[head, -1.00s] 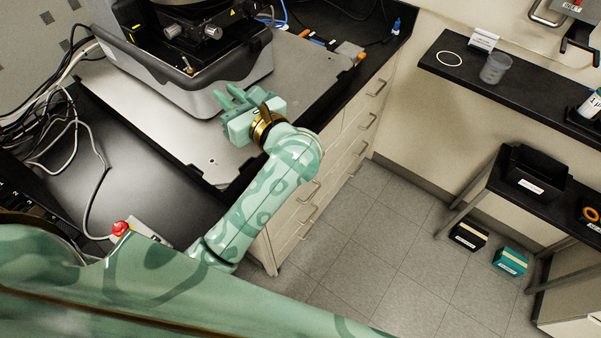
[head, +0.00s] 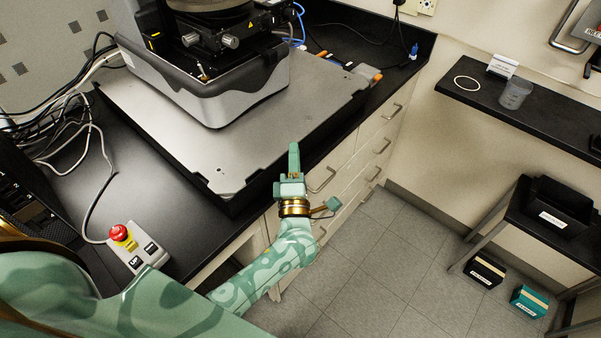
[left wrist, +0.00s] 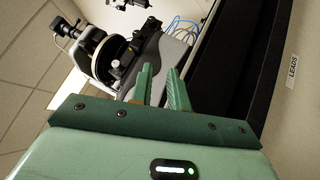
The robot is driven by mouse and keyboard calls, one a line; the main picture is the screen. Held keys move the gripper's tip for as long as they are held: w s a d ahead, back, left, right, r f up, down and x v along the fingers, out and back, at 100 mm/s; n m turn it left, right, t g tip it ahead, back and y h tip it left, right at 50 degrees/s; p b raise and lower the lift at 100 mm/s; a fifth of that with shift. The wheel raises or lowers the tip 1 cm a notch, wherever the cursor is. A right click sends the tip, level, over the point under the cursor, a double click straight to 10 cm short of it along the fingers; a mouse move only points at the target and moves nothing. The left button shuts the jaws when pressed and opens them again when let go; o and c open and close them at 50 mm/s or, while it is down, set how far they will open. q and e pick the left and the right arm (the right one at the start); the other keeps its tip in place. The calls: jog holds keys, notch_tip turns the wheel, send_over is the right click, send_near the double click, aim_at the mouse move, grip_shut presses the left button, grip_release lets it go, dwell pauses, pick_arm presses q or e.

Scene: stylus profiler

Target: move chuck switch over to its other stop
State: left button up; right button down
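The stylus profiler (head: 215,90) stands on a grey metal plate (head: 160,125) on the bench at upper left. A small brass-tipped lever (head: 203,73) at the front of its black stage looks like the chuck switch; which way it leans is too small to tell. My left gripper (head: 293,160) is near the bench's front edge, well apart from the profiler, fingers pointing up in the picture. In the left wrist view, its two fingers (left wrist: 160,78) show a gap with nothing between them. The profiler (left wrist: 125,55) appears tilted beyond them. My right gripper is not in view.
A control box with a red button (head: 120,234) sits on the bench at lower left, beside loose cables (head: 75,140). Orange-handled tools (head: 362,71) lie at the plate's far right. Drawers (head: 365,150) front the bench.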

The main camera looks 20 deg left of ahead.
pick_arm(q)
jog(key=shift+d+f+m+t+h, duration=0.1)
jog(key=shift+d+f+m+h, duration=0.15)
jog(key=shift+f+m+h, duration=0.35)
jog(key=shift+d+f+m+t+h, duration=0.1)
jog(key=shift+d+f+m+h, duration=0.25)
jog(key=shift+f+m, duration=0.45)
jog(key=shift+d+f+m+t+h, duration=0.1)
jog(key=shift+d+f+m+h, duration=0.05)
jog(key=shift+f+m+h, duration=0.55)
